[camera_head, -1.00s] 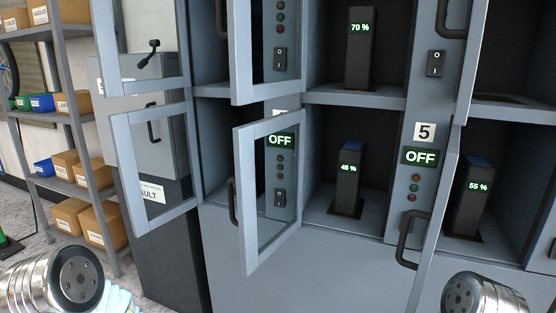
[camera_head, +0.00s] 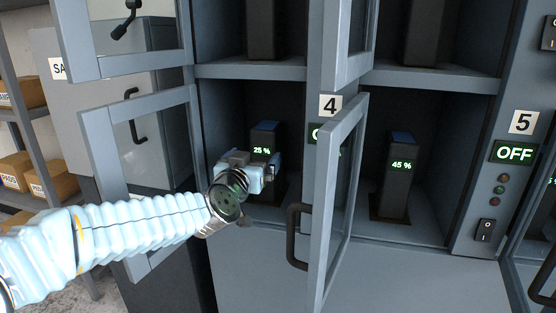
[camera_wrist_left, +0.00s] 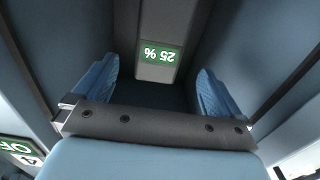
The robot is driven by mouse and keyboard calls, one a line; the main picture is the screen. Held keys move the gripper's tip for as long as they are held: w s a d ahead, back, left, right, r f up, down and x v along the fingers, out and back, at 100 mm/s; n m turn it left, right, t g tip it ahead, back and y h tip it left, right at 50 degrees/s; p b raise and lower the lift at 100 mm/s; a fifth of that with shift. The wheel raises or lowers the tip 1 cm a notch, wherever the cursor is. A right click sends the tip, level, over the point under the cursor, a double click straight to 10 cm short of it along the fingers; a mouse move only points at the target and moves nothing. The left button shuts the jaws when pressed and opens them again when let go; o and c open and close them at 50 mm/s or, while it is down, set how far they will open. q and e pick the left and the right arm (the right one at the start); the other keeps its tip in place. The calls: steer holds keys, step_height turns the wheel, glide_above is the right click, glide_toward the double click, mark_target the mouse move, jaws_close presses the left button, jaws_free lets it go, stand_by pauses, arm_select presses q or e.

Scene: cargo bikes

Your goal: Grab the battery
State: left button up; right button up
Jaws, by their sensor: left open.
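A dark battery (camera_head: 265,137) with a blue top and a 25 % display stands upright in the lower left compartment of the cabinet. My left gripper (camera_head: 262,170) is at the front of that compartment, before the battery, and hides its lower part. In the left wrist view the battery (camera_wrist_left: 160,28) lies ahead between the two blue fingers (camera_wrist_left: 155,88), which are open with a gap between them. Another battery (camera_head: 398,175) showing 45 % stands in the compartment to the right. My right gripper is not in view.
An open glazed door (camera_head: 335,205) with a dark handle (camera_head: 297,238) juts out right of my left gripper. Another open door (camera_head: 150,180) stands to the left. Panel 4 (camera_head: 330,106) is partly covered; panel 5 (camera_head: 522,122) reads OFF. Shelves with boxes (camera_head: 48,173) are far left.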

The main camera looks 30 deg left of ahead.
mark_target(261, 150)
arm_select(q)
steer(key=x, duration=0.5)
steer(key=shift+w+a+f, duration=0.1)
steer(key=shift+w, duration=0.25)
steer(key=x, duration=0.5)
steer(key=shift+w+f, duration=0.1)
steer(key=shift+w, duration=0.1)
steer(key=shift+c, duration=0.2)
jaws_close()
steer(key=shift+r, duration=0.25)
